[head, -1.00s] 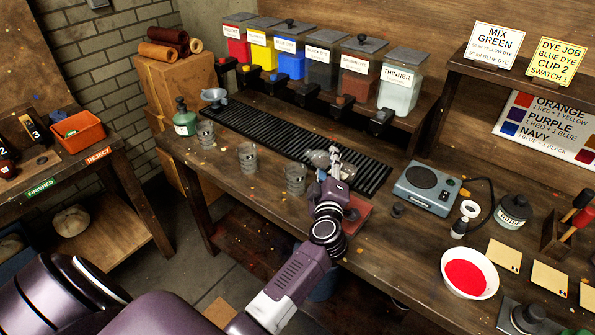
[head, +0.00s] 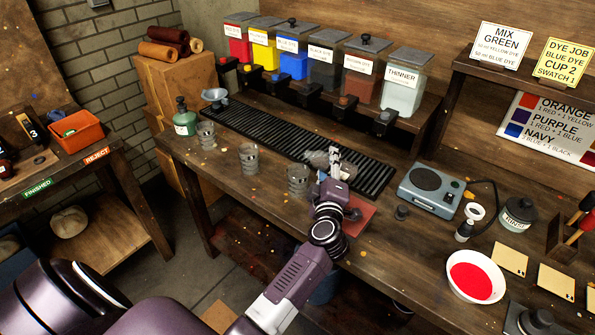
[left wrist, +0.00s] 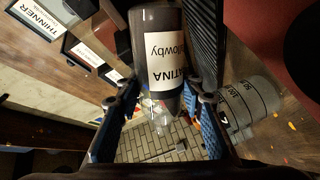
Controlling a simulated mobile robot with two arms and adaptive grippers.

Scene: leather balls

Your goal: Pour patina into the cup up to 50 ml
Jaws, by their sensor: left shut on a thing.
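My left gripper (head: 335,160) is shut on the patina bottle (left wrist: 157,40), a dark bottle with a white label reading PATINA between the blue finger pads in the left wrist view. In the head view the bottle (head: 317,159) is a small greyish shape beside the fingers, above the bench. A clear grey cup (head: 298,180) stands just left of and nearer than the gripper. A cup with printed marks (left wrist: 250,100) shows right of the bottle in the left wrist view. I cannot tell its liquid level or whether anything is flowing. My right gripper is not in view.
Two more cups (head: 249,158) (head: 206,135) stand to the left. A black drip grille (head: 300,148) runs below the dye dispensers (head: 325,67). A scale (head: 430,190) and a bowl of red dye (head: 472,278) are on the right.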

